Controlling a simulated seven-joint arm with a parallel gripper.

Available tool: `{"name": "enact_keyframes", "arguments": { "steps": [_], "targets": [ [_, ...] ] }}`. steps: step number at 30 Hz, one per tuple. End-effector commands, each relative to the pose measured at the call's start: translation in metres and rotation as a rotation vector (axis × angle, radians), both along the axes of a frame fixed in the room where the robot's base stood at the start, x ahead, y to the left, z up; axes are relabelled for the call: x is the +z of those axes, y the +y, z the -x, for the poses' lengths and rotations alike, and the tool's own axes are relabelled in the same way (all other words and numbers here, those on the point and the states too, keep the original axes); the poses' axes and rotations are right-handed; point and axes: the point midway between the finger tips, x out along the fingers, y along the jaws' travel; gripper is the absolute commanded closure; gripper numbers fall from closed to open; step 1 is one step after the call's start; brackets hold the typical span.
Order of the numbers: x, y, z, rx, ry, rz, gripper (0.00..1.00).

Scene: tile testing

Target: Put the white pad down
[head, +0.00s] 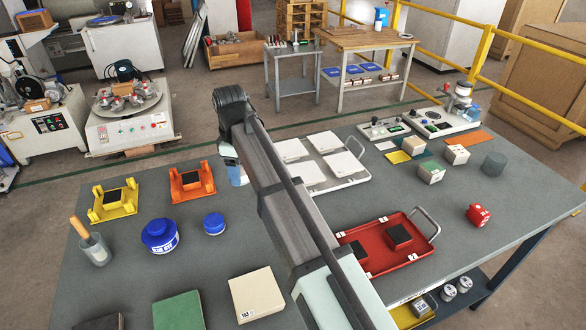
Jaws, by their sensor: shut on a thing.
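My gripper (234,175) points down at the end of my arm, left of the white tray (341,186), and is mostly hidden by the arm. It is shut on the white pad (244,173), of which only a small pale bit shows beside the fingers. Whether the pad touches the table cannot be told. Several similar white pads (344,163) lie in the white tray, whose left side is partly covered by my arm.
An orange fixture (192,182) and a yellow fixture (114,201) stand to the left. Blue containers (160,235) stand in front of them. A red tray (409,222) with dark blocks lies right of my arm. The grey table (235,250) has bare room between.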

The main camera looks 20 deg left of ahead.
Motion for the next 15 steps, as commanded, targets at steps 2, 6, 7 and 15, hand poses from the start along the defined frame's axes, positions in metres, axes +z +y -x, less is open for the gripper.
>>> {"name": "enact_keyframes", "arguments": {
  "steps": [2, 6, 7, 15],
  "targets": [
    [0.003, 0.000, 0.000, 0.000, 0.000, 0.000, 0.72],
    [0.003, -0.002, -0.003, -0.005, 0.000, 0.000, 0.72],
    [0.003, -0.004, -0.005, -0.009, 0.000, 0.000, 0.72],
    [0.003, -0.048, -0.054, -0.098, 0.000, 0.000, 0.72]
  ]
}}
